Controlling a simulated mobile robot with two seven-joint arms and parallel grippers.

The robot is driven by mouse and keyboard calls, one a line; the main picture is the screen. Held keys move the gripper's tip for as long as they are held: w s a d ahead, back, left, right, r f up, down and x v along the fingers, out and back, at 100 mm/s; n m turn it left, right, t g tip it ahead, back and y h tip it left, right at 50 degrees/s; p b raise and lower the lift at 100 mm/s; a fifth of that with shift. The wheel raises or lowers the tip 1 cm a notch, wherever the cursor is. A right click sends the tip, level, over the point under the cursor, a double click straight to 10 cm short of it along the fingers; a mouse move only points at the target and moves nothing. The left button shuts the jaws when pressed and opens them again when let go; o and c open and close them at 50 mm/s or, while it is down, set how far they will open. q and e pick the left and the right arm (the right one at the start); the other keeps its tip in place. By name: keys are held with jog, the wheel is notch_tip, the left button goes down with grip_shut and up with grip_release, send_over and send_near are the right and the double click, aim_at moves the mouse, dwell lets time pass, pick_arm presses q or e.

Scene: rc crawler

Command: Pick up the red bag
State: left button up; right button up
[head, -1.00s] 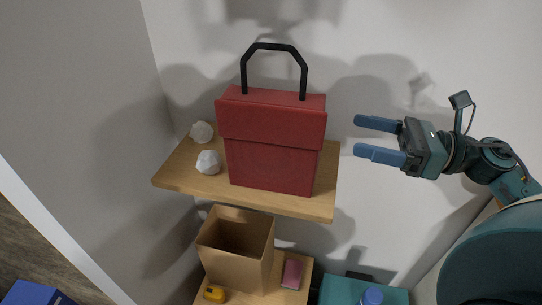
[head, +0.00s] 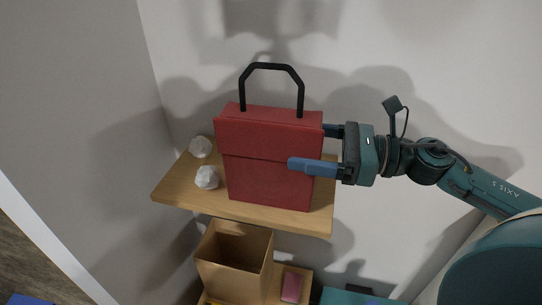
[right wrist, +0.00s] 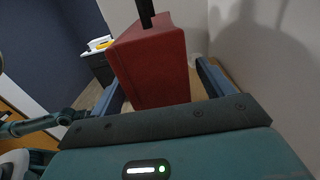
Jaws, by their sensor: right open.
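The red bag (head: 258,180) stands upright on the wooden shelf (head: 170,192), its black handle (head: 271,66) raised above it. My right gripper (head: 318,150) is open at the bag's right side, with one blue finger in front of the bag and the other partly hidden behind it. In the right wrist view the bag (right wrist: 150,68) stands between the two spread fingers, and a gap shows on the right. I cannot tell whether either finger touches it. My left gripper is not in view.
Two white faceted lumps (head: 207,177) (head: 200,147) lie on the shelf left of the bag. Below are an open cardboard box (head: 235,275) and a pink item (head: 291,287) on a lower shelf. Walls stand close behind and to the left.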

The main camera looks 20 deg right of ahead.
aim_at(289, 143)
jog(key=x, duration=0.2)
jog(key=shift+w+a+r+p, duration=0.2)
jog(key=shift+w+a+p, duration=0.05)
jog(key=shift+p, duration=0.15)
jog(key=shift+w+a+f, duration=0.15)
jog(key=shift+w+a, duration=0.1)
jog(key=shift+a, duration=0.15)
jog(key=shift+c, duration=0.3)
jog(key=c, duration=1.2)
